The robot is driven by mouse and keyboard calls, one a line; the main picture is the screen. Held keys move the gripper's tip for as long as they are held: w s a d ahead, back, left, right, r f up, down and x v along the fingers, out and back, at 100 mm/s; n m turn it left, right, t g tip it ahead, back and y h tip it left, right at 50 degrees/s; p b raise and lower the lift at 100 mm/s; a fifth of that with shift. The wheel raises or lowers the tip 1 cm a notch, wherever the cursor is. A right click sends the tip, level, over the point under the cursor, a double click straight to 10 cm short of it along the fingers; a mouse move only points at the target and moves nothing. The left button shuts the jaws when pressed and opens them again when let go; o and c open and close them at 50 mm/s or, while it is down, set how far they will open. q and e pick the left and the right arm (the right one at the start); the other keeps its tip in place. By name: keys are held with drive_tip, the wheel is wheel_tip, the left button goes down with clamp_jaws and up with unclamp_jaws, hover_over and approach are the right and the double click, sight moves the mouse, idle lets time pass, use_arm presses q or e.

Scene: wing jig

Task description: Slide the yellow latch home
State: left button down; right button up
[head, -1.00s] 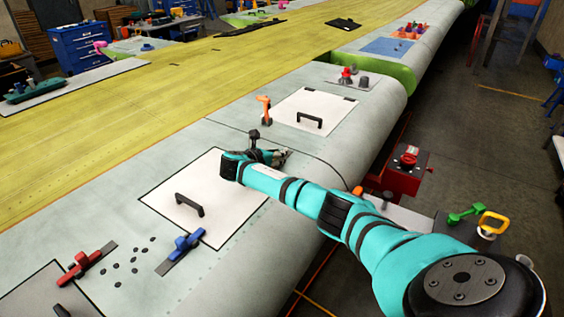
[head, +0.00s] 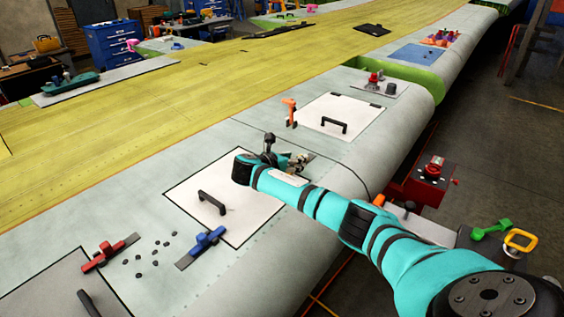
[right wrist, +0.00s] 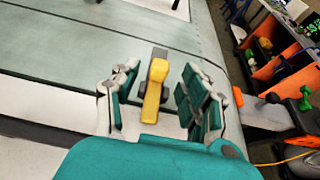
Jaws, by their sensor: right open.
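The yellow latch (right wrist: 152,97) shows in the right wrist view, with its handle on a small dark grey slide on the pale green wing skin. My right gripper (right wrist: 160,82) is open, with one teal-padded finger on each side of the latch. Gaps show between the fingers and the latch. In the head view my right gripper (head: 291,160) is low over the wing by the far corner of the near white panel, and it hides the latch there. My left gripper is in neither view.
White panels with black handles (head: 211,203) lie on the wing. A blue latch (head: 208,240), a red latch (head: 107,253) and an orange handle (head: 290,110) stand nearby. A red box (head: 428,180) stands beyond the wing's edge.

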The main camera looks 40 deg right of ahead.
drive_tip(key=v, duration=0.8)
drive_tip(key=shift+a, duration=0.15)
drive_tip(key=shift+f, duration=0.1)
